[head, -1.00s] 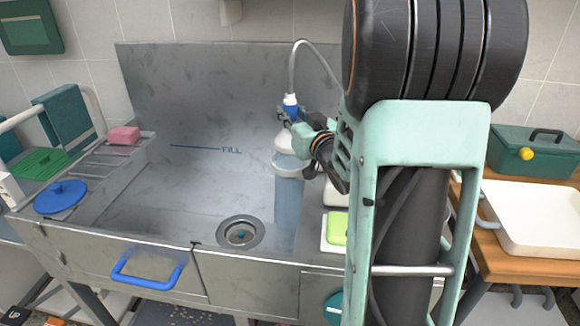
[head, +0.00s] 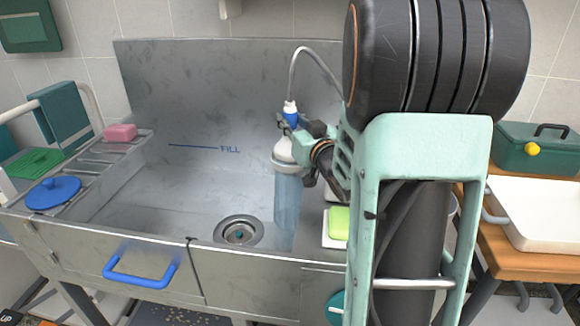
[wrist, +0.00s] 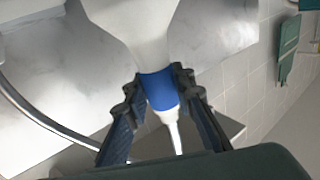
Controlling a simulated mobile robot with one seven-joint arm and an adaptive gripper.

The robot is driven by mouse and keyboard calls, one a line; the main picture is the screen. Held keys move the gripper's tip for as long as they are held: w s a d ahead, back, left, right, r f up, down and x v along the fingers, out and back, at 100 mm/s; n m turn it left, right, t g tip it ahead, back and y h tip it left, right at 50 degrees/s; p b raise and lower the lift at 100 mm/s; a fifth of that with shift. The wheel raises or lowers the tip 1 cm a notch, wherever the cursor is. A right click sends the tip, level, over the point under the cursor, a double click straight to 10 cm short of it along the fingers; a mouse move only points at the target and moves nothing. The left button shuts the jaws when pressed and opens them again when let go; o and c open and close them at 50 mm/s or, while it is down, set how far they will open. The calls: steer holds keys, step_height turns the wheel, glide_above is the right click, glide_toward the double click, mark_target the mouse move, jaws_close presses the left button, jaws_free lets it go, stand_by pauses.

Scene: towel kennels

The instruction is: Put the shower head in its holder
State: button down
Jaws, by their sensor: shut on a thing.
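The shower head has a wide white part (wrist: 138,30), a blue collar (wrist: 159,90) and a grey hose (head: 316,55) arching behind it. My gripper (head: 291,119) is shut on the blue collar; in the wrist view the two dark fingers (wrist: 158,92) press on its sides. In the head view the shower head (head: 284,148) hangs over the right part of the metal sink, white body downward, with a bluish, see-through column of water (head: 287,205) below it. A ring-like white edge shows around the lower body. I cannot make out a holder for certain.
The steel sink (head: 150,205) has a round drain (head: 239,231) and a blue handle (head: 141,273) in front. A rack with a pink soap (head: 120,132) and blue lid (head: 53,193) is left. A green sponge (head: 339,222) lies right; a side table holds a white tray (head: 540,215) and green toolbox (head: 535,150).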

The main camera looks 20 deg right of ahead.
mark_target(291, 102)
steer(key=shift+f+b, duration=0.8)
steer(key=shift+b, duration=0.3)
stand_by(0.9)
stand_by(0.3)
steer(key=c, duration=1.7)
jaws_free()
steer(key=shift+o, duration=0.6)
steer(key=shift+f, duration=0.1)
step_height(291, 102, up, 10)
steer(key=shift+r, duration=0.1)
